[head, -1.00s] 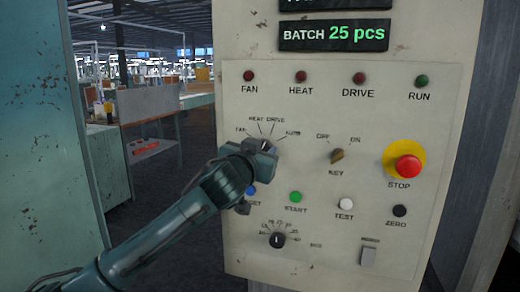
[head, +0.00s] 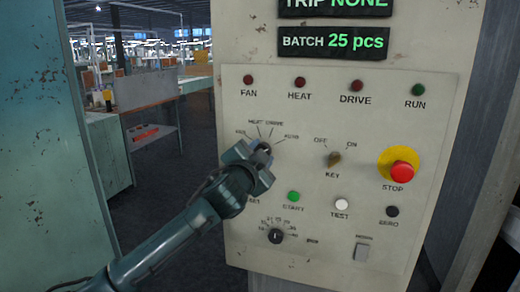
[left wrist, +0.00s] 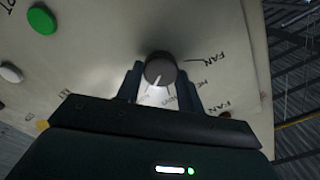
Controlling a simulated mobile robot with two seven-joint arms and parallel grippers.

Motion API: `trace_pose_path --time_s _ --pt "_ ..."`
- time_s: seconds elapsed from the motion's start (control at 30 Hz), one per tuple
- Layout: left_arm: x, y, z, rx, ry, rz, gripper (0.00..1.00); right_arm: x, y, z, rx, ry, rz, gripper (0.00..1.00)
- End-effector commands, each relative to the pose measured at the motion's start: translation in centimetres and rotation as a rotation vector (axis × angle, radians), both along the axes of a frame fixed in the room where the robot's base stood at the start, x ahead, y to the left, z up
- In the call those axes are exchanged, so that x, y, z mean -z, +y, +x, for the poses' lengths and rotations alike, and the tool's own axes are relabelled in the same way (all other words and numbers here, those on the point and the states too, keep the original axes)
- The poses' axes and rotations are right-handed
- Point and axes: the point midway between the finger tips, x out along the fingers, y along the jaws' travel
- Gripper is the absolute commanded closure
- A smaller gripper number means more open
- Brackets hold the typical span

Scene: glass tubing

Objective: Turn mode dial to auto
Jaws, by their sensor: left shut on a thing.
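The mode dial (head: 265,148) is a small dark knob at the left of the cream control panel, with FAN, HEAT, DRIVE and AUTO printed around its top. My left gripper (head: 262,156) is shut on the dial, its wrist covering the area below it. In the left wrist view the dial (left wrist: 160,68) sits between the two fingers of the gripper (left wrist: 160,82). Its white pointer line aims down and slightly left in that view. The AUTO mark is hidden there, so I cannot tell which mark the pointer meets. My right gripper is not in view.
A key switch (head: 334,159) and a red STOP button (head: 402,171) are right of the dial. A green START button (head: 293,196) and a lower numbered dial (head: 276,236) are below. A teal cabinet (head: 45,150) stands at the left.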

Motion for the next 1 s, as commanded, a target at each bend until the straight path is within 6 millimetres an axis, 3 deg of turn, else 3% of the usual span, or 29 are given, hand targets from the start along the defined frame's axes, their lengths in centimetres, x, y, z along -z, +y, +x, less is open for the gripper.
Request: trace_pose_path --time_s 0.57,0.6,0.83,1.0 --pt "0.15 0.03 0.02 -0.001 -0.010 0.035 0.85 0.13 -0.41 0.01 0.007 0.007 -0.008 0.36" --pt "0.15 0.03 0.02 -0.001 -0.010 0.035 0.59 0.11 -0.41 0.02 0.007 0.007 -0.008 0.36" --pt "0.10 0.03 0.02 -0.001 -0.010 0.033 0.41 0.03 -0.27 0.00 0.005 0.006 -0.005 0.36" --pt "0.06 0.01 0.01 -0.001 -0.010 0.032 0.41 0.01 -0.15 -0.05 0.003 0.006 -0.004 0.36"
